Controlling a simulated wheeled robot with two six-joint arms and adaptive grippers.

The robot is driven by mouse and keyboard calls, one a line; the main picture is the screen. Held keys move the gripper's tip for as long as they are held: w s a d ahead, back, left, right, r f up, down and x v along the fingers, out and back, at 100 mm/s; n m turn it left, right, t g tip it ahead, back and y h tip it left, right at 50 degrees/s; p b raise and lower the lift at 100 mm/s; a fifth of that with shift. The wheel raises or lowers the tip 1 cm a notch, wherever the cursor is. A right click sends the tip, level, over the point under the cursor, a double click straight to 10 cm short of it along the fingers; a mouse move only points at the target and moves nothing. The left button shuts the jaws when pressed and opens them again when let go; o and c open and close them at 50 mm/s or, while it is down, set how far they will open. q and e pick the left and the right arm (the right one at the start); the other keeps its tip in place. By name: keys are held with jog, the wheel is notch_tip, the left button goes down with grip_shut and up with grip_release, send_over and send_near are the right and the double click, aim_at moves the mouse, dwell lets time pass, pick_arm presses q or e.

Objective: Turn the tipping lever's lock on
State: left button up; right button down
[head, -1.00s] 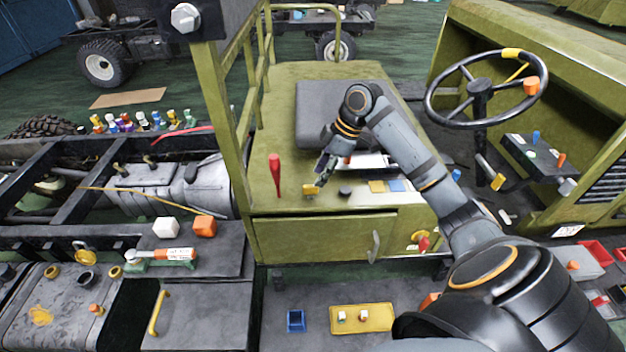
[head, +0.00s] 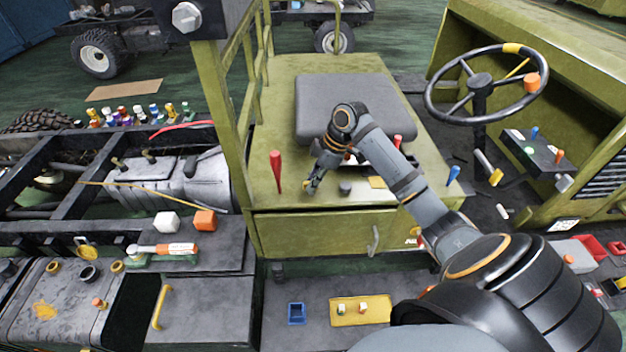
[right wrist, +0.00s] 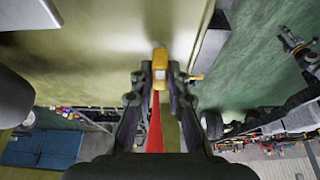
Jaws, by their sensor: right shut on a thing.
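The red tipping lever (head: 276,171) stands upright on the green seat box, left of my right gripper. My right gripper (head: 312,187) points down at the box top and is shut on a small yellow piece, which I take to be the lever's lock. In the head view the fingers mostly hide this piece. In the right wrist view the yellow piece (right wrist: 160,64) shows at the fingertips of the right gripper (right wrist: 160,84), and a red shaft (right wrist: 155,130) shows between the fingers. Whether the lock is on cannot be told. My left gripper is not in view.
A dark knob (head: 345,188) and a yellow plate (head: 377,182) lie right of the gripper on the box top. The grey seat cushion (head: 318,95) is behind. A green railing (head: 237,130) rises on the left. A blue lever (head: 453,174) stands on the right.

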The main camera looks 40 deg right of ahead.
jog(key=m+p, duration=0.2)
jog(key=p, duration=0.1)
jog(key=shift+s+a+r+t+h, duration=0.1)
jog(key=shift+r+t+h, duration=0.2)
jog(key=shift+t, duration=0.1)
jog(key=shift+m+p, duration=0.75)
jog(key=shift+m, duration=0.25)
jog(key=shift+f+m+t+h+p, duration=0.1)
jog(key=shift+m+t+h+p, duration=0.35)
jog(key=shift+m, duration=0.45)
jog(key=shift+a+m+t+h, duration=0.1)
jog(key=shift+m+t+h, duration=0.2)
jog(key=shift+m, duration=0.6)
jog(key=m+h, duration=0.2)
jog(key=m, duration=0.2)
jog(key=shift+a+m, duration=0.15)
jog(key=shift+m, duration=0.15)
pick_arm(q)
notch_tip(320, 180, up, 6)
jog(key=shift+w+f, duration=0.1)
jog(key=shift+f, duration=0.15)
pick_arm(e)
jog(key=m+h, duration=0.1)
jog(key=m, duration=0.1)
jog(key=m+h, duration=0.1)
jog(key=m, duration=0.2)
jog(key=shift+m, duration=0.5)
